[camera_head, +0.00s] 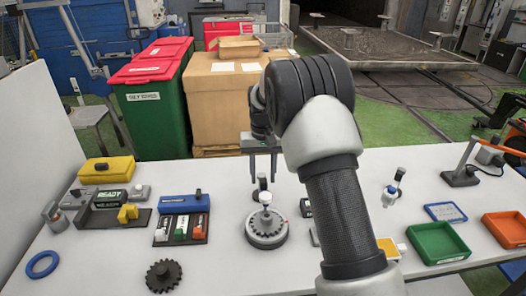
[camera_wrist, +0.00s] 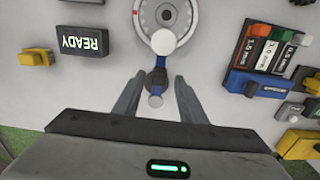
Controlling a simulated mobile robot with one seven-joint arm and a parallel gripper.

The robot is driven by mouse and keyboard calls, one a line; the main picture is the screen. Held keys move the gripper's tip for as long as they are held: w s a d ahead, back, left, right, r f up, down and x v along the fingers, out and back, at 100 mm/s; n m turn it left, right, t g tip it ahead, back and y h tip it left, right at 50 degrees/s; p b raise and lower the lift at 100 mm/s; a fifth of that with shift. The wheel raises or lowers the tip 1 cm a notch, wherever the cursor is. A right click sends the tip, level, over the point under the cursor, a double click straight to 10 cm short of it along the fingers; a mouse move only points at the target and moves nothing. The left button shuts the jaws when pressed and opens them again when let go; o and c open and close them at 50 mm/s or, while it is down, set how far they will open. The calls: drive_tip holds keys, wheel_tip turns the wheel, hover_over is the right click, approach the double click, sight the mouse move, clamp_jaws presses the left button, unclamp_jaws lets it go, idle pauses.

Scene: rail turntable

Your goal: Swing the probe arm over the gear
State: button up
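A dark toothed gear (camera_head: 162,276) lies flat at the front left of the white table. A round grey graduated dial base (camera_head: 267,238) stands near the middle, with a white ball (camera_head: 266,198) above it. In the wrist view a short blue bar (camera_wrist: 159,78) runs from the white ball (camera_wrist: 163,41) to a grey knob. I cannot tell for sure whether this is the probe arm. My gripper (camera_head: 262,165) points down just behind the dial. Its fingers (camera_wrist: 157,90) are apart, one on each side of the bar, with gaps showing.
A small stand (camera_head: 391,197), a green tray (camera_head: 438,243), an orange tray (camera_head: 505,230) and an orange-armed stand (camera_head: 460,178) are right. A blue ring (camera_head: 42,264) lies front left.

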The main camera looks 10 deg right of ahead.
wheel_tip(320, 180, up, 16)
idle(0.3)
